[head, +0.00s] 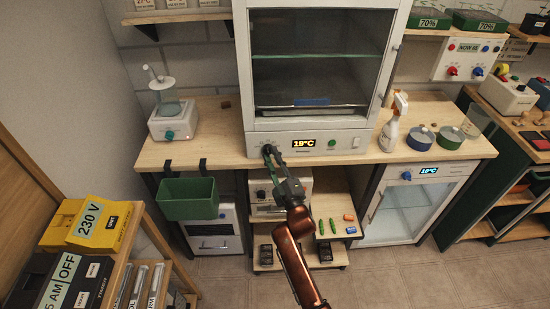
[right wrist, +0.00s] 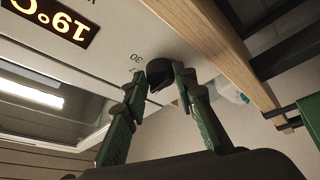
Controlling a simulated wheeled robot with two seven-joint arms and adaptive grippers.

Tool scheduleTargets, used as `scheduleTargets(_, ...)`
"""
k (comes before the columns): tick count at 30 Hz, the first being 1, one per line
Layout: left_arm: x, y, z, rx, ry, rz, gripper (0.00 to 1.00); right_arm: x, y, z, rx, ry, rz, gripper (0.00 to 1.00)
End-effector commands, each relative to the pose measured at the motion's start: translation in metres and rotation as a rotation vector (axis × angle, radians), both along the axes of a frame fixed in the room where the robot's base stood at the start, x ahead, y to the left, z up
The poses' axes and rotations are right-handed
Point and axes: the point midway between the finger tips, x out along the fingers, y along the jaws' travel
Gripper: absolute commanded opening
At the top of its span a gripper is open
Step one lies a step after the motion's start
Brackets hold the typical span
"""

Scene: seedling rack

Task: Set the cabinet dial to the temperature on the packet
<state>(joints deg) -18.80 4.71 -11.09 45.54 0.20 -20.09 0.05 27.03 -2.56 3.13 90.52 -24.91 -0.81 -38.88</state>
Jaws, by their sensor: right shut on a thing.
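The white cabinet (head: 322,144) with a glass door stands on the wooden bench, and its display (head: 303,143) reads 19°C. Its dark dial (right wrist: 160,73) is on the panel left of the display in the head view. My right gripper (head: 269,152) is shut on the dial, with a green finger on each side (right wrist: 157,88). A number 30 shows beside the dial in the right wrist view; most other scale marks are hidden or unclear. Packets (head: 145,4) on the upper left shelf are cut by the picture's top edge; one has red temperature lettering, not surely readable. My left gripper is not in view.
A green bin (head: 188,199) hangs at the bench front, left of my right arm. A spray bottle (head: 393,122) and round tins (head: 421,138) stand right of the cabinet. A smaller fridge (head: 412,201) below has its own display.

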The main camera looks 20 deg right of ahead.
Motion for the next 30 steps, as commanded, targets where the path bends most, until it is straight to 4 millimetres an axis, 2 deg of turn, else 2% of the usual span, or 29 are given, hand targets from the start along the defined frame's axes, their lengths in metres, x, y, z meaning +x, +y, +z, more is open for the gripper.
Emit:
scheduleTargets(1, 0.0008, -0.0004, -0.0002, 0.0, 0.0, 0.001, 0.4, 0.0005, 0.0058, -0.0001, 0.006, -0.002, 0.007, 0.01)
scheduleTargets(14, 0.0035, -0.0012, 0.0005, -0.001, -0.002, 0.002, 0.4, 0.0004, 0.0057, 0.0026, 0.012, -0.007, 0.008, 0.01)
scheduleTargets(15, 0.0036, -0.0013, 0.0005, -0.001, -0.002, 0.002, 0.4, 0.0004, 0.0056, 0.0028, 0.011, -0.007, 0.008, 0.27)
scheduleTargets(22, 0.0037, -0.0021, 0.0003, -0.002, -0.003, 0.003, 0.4, -0.0005, 0.0008, 0.002, 0.012, -0.006, 0.002, 0.43)
scheduleTargets(30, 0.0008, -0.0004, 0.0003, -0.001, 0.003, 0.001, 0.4, -0.001, 0.0, 0.0012, 0.011, -0.005, 0.0, 0.43)
